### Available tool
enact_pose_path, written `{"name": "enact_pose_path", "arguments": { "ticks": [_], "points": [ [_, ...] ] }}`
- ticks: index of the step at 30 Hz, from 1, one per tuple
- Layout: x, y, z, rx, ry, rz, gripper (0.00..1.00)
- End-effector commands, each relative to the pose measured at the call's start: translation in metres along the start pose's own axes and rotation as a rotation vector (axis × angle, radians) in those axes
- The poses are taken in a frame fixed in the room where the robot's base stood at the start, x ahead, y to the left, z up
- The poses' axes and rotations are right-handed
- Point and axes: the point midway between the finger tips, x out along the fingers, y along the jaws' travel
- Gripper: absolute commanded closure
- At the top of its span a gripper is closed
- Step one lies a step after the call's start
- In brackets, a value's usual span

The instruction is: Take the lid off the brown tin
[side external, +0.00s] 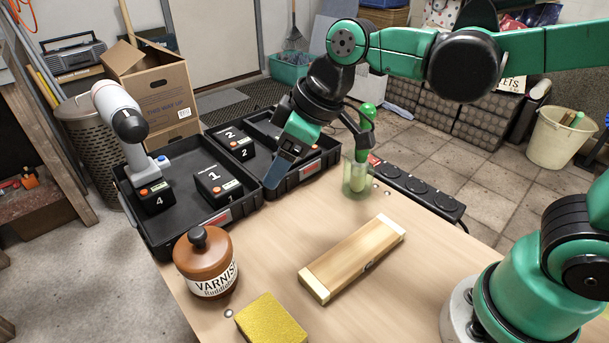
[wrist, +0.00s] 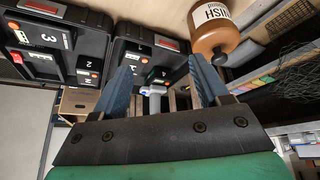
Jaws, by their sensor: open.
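The brown tin (side external: 207,268), labelled VARNISH, stands upright on the wooden table at the front left. Its lid (side external: 199,240) sits on top, brown with a dark round knob. The wrist view shows the tin (wrist: 213,27) upside down at the upper right, beyond the right finger, with the dark knob (wrist: 219,58) pointing down. My gripper (side external: 272,181) is behind and to the right of the tin, higher up and apart from it. Its two blue fingers (wrist: 163,66) are spread, with nothing held between them.
Black open cases (side external: 160,240) with numbered boxes lie behind the tin. A wooden block (side external: 352,258) and a yellow sponge (side external: 270,320) lie to its right. A clear glass (side external: 357,180) with something green and a power strip (side external: 418,190) stand farther back. Bare table lies between tin and block.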

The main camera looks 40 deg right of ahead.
Motion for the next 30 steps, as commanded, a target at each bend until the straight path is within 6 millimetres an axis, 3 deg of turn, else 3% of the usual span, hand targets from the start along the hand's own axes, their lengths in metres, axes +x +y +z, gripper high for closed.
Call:
{"name": "enact_pose_path", "arguments": {
  "ticks": [3, 9, 14, 24, 30],
  "points": [
    [0.021, -0.031, -0.032, -0.210, -0.026, -0.117, 0.32],
    [0.045, -0.067, -0.056, -0.435, -0.042, -0.241, 0.32],
    [0.056, -0.077, -0.059, -0.486, -0.044, -0.269, 0.32],
    [0.096, -0.087, -0.054, -0.484, -0.043, -0.267, 0.32],
    [0.104, -0.088, -0.053, -0.482, -0.043, -0.266, 0.32]
  ]
}}
